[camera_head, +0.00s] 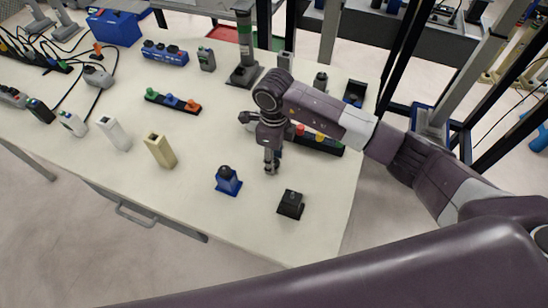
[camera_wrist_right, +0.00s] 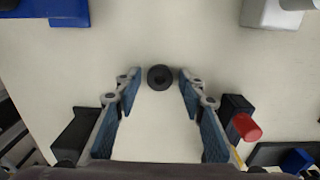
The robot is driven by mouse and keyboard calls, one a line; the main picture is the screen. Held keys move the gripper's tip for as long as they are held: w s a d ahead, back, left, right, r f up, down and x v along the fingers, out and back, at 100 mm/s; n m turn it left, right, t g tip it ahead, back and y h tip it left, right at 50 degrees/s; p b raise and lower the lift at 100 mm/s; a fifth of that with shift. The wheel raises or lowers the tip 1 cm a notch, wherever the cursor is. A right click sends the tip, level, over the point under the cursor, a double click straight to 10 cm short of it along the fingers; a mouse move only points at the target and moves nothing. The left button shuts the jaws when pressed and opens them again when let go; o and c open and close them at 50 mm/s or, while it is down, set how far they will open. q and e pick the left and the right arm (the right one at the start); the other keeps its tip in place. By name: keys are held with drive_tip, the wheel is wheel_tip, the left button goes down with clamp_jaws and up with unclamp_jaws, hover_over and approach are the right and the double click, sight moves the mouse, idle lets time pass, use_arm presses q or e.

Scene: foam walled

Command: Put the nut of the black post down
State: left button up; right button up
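The black post (camera_head: 291,204) stands on its square base near the front right of the table; its top looks bare, though it is small here. My right gripper (camera_head: 270,168) points down at the table behind and left of the black post. In the right wrist view, a round black nut (camera_wrist_right: 161,77) with a dark centre lies between the fingertips of my right gripper (camera_wrist_right: 160,80). A narrow gap shows on each side of it, so the fingers are open around it. The nut seems to rest on the pale tabletop. My left gripper is out of view.
A blue post (camera_head: 228,181) stands left of the gripper. A black strip with coloured buttons (camera_head: 318,142) lies behind my right wrist. A beige block (camera_head: 160,150) and a white block (camera_head: 114,133) stand further left. Bare tabletop lies around the black post.

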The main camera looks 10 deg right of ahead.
drive_tip(key=shift+r, duration=0.65)
wheel_tip(320, 180, up, 11)
drive_tip(key=b, duration=0.2)
drive_tip(key=shift+b, duration=0.4)
